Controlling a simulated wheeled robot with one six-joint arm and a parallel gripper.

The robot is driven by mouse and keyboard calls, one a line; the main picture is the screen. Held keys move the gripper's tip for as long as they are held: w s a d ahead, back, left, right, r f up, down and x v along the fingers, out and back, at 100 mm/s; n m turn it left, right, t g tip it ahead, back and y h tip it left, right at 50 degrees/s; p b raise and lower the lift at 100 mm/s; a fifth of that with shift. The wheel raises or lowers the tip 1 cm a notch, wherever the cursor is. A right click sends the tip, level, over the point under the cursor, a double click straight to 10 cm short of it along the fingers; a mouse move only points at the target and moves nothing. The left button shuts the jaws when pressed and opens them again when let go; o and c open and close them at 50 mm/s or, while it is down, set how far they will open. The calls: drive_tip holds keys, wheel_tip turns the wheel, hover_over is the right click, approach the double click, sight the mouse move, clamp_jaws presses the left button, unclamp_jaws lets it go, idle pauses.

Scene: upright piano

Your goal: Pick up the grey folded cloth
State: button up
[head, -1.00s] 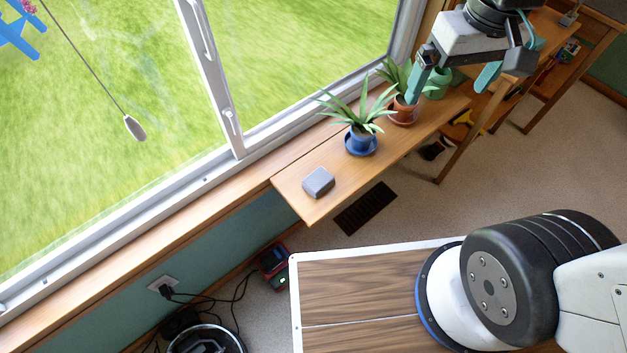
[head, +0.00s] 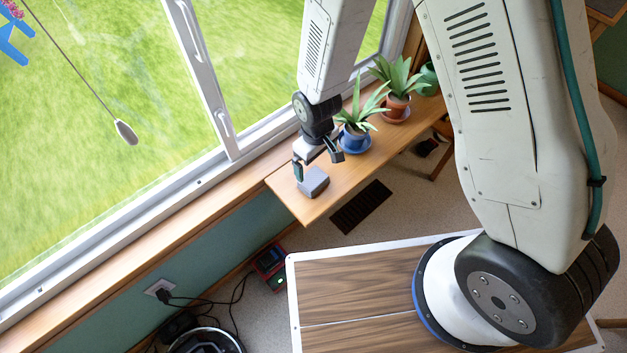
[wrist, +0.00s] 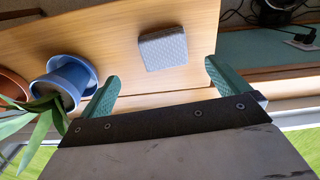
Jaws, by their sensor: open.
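The grey folded cloth (head: 314,182) is a small block-like bundle lying on the near end of the wooden shelf (head: 299,205) by the window. In the wrist view the cloth (wrist: 163,49) lies on the bare wood, ahead of the gap between the fingers. My gripper (head: 318,164) is open and empty, just behind the cloth on the window side in the head view. Its two green fingers also show in the wrist view (wrist: 160,88), spread wider than the cloth. I see no contact between fingers and cloth.
A plant in a blue pot (head: 354,138) stands close to my gripper, with a plant in a terracotta pot (head: 395,106) beyond. The window frame (head: 240,148) runs alongside the shelf. A socket with a plug (head: 162,289) and cables are below.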

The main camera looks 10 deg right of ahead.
sight(315, 180)
drive_tip(key=f, duration=0.8)
drive_tip(key=shift+s+a+f, duration=0.15)
drive_tip(key=shift+s+f, duration=0.1)
drive_tip(key=shift+s, duration=0.05)
drive_tip(key=c, duration=1)
